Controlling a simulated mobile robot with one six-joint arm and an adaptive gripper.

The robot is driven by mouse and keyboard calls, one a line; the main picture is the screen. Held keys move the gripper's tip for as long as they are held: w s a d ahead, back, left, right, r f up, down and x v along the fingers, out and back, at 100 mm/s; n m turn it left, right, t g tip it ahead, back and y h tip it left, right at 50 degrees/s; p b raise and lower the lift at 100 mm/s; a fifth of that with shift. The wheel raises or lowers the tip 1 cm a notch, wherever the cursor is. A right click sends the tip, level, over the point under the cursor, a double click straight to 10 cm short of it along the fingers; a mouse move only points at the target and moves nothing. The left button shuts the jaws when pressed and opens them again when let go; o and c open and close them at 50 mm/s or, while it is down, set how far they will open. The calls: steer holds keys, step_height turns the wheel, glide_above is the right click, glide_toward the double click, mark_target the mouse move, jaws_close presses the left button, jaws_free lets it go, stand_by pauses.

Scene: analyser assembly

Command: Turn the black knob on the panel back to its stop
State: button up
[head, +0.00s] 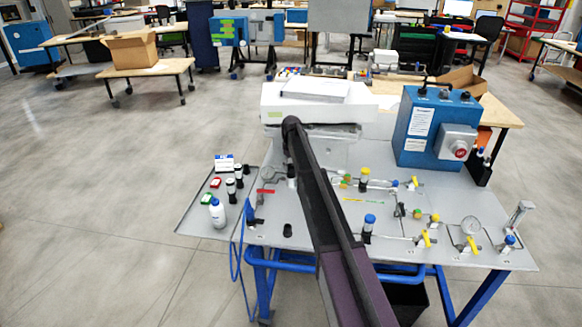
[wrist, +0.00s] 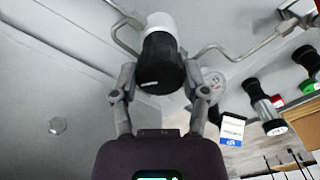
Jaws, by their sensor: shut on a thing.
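The black knob (wrist: 160,68) is in the upper middle of the wrist view, with a short white mark on its face and a white cylindrical part behind it. My gripper (wrist: 160,80) has one finger on each side of the knob and is shut on it. The fingers hide parts of the knob's sides. How far the knob is turned, and where its stop lies, I cannot tell. In the head view my dark arm crosses the panel (head: 320,225) and covers much of the area around the gripper, so the grip is not clear there.
Metal pipes run beside the knob in the wrist view. Black-and-white vials (wrist: 262,105) and a blue-and-white box (wrist: 232,128) are at right. In the head view, a white bottle (head: 217,214) stands at left; yellow-handled valves (head: 425,238) and a blue box (head: 432,125) are at right.

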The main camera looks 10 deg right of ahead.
steer(key=n, duration=0.3)
steer(key=shift+n, duration=2.2)
steer(key=o, duration=1.1)
steer(key=shift+o, duration=0.2)
steer(key=shift+m, duration=0.4)
